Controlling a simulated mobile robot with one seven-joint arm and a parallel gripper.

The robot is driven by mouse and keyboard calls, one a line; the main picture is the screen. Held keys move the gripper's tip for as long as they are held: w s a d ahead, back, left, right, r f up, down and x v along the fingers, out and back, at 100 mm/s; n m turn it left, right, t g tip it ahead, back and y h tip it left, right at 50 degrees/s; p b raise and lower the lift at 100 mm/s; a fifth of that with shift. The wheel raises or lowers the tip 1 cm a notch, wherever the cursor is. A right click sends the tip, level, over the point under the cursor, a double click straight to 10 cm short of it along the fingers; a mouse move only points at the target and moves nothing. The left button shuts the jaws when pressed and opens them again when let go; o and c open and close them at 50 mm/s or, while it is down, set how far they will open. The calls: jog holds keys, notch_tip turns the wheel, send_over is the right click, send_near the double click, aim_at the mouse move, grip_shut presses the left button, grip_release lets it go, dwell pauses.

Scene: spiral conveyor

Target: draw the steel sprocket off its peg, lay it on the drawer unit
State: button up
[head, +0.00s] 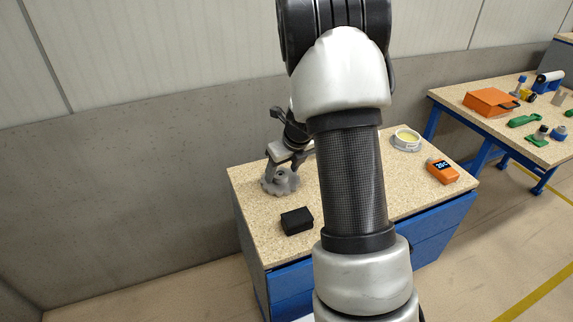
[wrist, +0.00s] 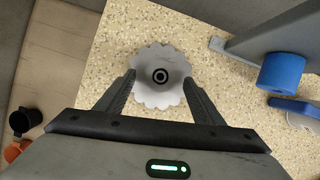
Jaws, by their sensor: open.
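The steel sprocket (head: 279,183) is a grey, scalloped disc at the left back of the speckled top of the drawer unit (head: 350,200), and appears to lie flat there. In the wrist view the sprocket (wrist: 160,92) shows face-on, with a dark ring at its centre. My gripper (wrist: 160,77) is open, with one finger on each side of the sprocket. Contact cannot be told. In the head view my gripper (head: 296,160) is just above and beside the sprocket. No peg can be made out clearly; my arm hides the middle of the top.
A black box (head: 297,221) sits in front of the sprocket. A blue cylinder (wrist: 281,73) shows in the wrist view. Another bench (head: 450,103) with tools stands further right.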

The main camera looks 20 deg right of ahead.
jog(key=shift+w+f, duration=0.2)
jog(key=shift+f, duration=0.35)
jog(key=c, duration=1.3)
jog(key=o, duration=0.6)
jog(key=shift+c, duration=0.2)
jog(key=c, duration=0.5)
jog(key=shift+r+p, duration=2.35)
jog(key=shift+r, duration=0.1)
